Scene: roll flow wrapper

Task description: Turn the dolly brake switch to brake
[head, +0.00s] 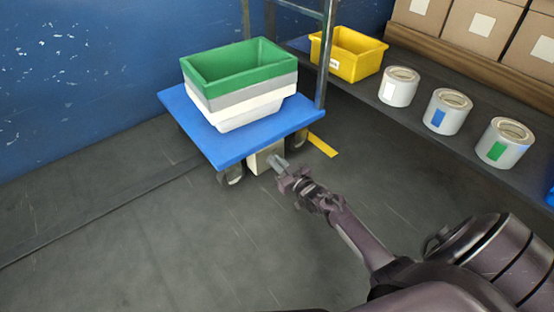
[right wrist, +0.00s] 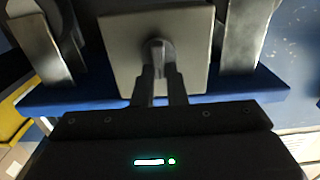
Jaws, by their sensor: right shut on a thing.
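The blue dolly (head: 229,147) stands on the floor near the wall, with a grey box (head: 262,160) under its front edge. In the right wrist view the same box face (right wrist: 118,52) carries a dark round switch knob (right wrist: 158,48). My right gripper (head: 279,163) reaches the box from the lower right. In the right wrist view its two fingers (right wrist: 160,78) are shut on the knob. The fingers hide part of the knob, and I cannot read any brake marking. My left gripper is not in view.
Stacked green, grey and white bins (head: 240,85) sit on the dolly. Its front caster (head: 232,176) is left of the box. A yellow bin (head: 349,55) and several rolls (head: 447,111) stand on a shelf at right. The floor in front is clear.

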